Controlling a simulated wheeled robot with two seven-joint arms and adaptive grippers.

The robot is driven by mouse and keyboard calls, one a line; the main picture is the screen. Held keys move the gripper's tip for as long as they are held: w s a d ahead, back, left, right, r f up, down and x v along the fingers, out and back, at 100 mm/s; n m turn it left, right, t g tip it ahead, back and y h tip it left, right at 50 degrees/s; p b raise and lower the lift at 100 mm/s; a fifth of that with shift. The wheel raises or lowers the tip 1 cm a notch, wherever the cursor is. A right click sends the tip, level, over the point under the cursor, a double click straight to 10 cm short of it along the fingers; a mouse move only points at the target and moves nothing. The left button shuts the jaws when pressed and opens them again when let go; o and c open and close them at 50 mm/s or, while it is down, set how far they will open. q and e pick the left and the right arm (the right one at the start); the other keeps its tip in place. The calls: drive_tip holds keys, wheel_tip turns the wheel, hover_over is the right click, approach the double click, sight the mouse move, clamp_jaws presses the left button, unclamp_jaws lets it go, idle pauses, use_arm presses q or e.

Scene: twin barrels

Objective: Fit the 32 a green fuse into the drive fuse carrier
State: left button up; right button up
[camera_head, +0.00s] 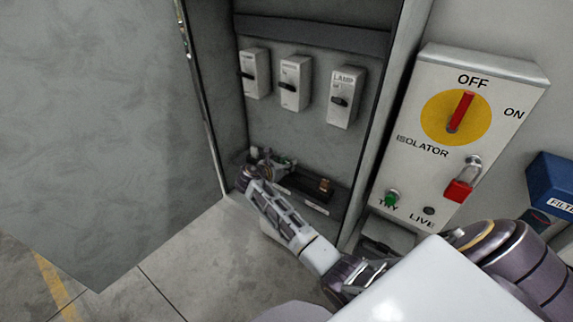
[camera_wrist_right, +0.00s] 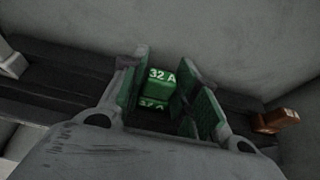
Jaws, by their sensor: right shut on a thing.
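My right gripper (camera_head: 270,164) is low inside the open cabinet, over the tray (camera_head: 318,207) at its bottom. In the right wrist view, the green fuse (camera_wrist_right: 158,84), marked 32 A, sits between the fingers of my right gripper (camera_wrist_right: 166,88), which are shut on it. Whether the fuse still touches the tray cannot be told. Three pale fuse carriers with dark knobs hang on the back wall: a left one (camera_head: 262,72), a middle one (camera_head: 301,84) and a right one (camera_head: 340,113) labelled LAMP. The other labels are too small to read. My left gripper is not in view.
A brown fuse (camera_wrist_right: 277,121) lies to the right of my right gripper in the tray. The open grey door (camera_head: 110,130) bounds the left. An isolator box (camera_head: 433,165) with a red padlock (camera_head: 459,190) stands right. A blue box (camera_head: 552,183) is at far right.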

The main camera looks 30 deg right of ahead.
drive_tip(key=shift+f, duration=0.15)
drive_tip(key=o, duration=1.1)
drive_tip(key=shift+v, duration=6.05)
